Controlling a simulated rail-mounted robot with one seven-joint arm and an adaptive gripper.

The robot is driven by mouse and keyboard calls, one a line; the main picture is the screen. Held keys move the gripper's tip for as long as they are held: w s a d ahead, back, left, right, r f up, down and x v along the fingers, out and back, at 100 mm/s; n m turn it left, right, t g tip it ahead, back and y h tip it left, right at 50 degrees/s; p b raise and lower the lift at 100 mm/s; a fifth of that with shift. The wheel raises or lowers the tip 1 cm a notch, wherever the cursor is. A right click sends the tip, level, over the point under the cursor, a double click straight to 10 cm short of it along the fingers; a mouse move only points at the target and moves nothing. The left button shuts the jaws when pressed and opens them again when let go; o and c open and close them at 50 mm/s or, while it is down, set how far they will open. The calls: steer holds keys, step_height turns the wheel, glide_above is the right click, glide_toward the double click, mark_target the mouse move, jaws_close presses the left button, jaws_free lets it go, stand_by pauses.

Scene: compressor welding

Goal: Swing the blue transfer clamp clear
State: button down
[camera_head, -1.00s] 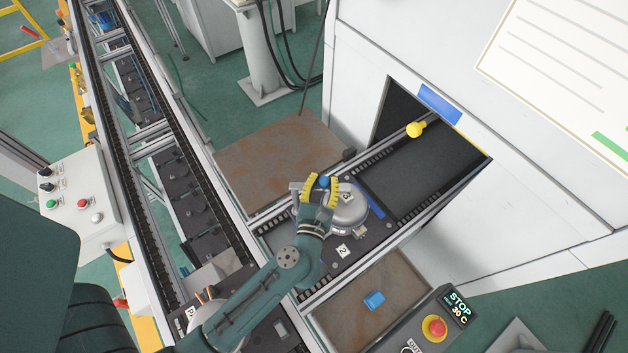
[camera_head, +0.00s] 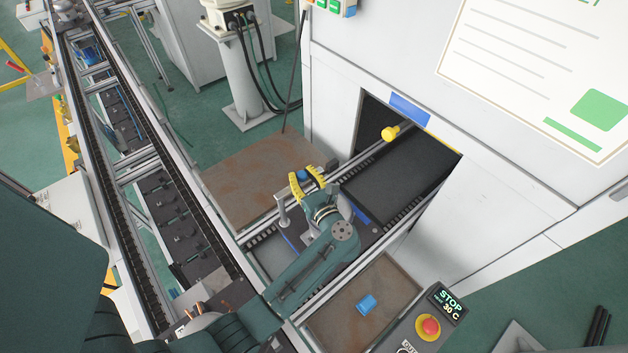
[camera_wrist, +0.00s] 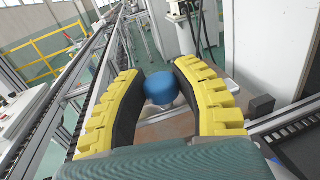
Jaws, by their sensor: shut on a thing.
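My gripper (camera_head: 306,177) has yellow, curved fingers and is shut on the blue knob (camera_head: 304,175) of the transfer clamp. In the wrist view the blue knob (camera_wrist: 161,88) sits between both finger pads (camera_wrist: 160,92). A silver clamp bar (camera_head: 283,208) stands at the left of the gripper, by the rusty plate. My arm covers most of the silver compressor and its dark carrier, and little of them shows behind the wrist. I cannot tell from here how far the clamp stands from the compressor.
A rusty plate (camera_head: 255,170) lies beyond the conveyor. The stop panel (camera_head: 428,326) is at front right.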

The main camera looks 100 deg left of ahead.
steer(key=shift+s, duration=0.1)
stand_by(0.3)
steer(key=c, duration=0.7)
jaws_free()
steer(key=shift+c, duration=0.2)
steer(key=v, duration=1.2)
steer(key=shift+a, duration=0.15)
